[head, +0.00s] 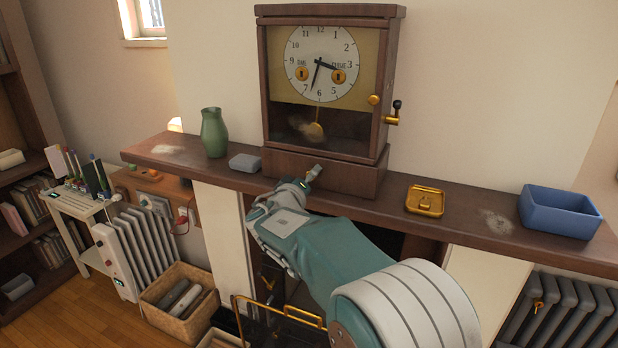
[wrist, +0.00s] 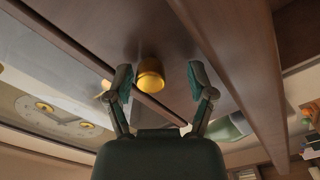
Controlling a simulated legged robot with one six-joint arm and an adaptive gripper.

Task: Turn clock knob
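The clock (head: 325,100) is a brown wooden case with a white dial and a glass front, standing upright on the mantel shelf. A brass knob (head: 374,100) is on its front right edge. A brass crank with a black grip (head: 397,106) is on its right side. My gripper (head: 313,172) is in front of the clock's lower base. In the wrist view my gripper (wrist: 161,82) is open, with a round brass piece (wrist: 150,75) showing between its fingers; I cannot tell whether they touch it. The dial (wrist: 55,118) shows at lower left there.
The shelf (head: 465,217) holds a green vase (head: 214,133), a grey block (head: 245,162), a brass square piece (head: 425,200) and a blue bin (head: 558,212). Its top has bare room right of the clock. A radiator (head: 145,245) and a basket (head: 180,300) stand below.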

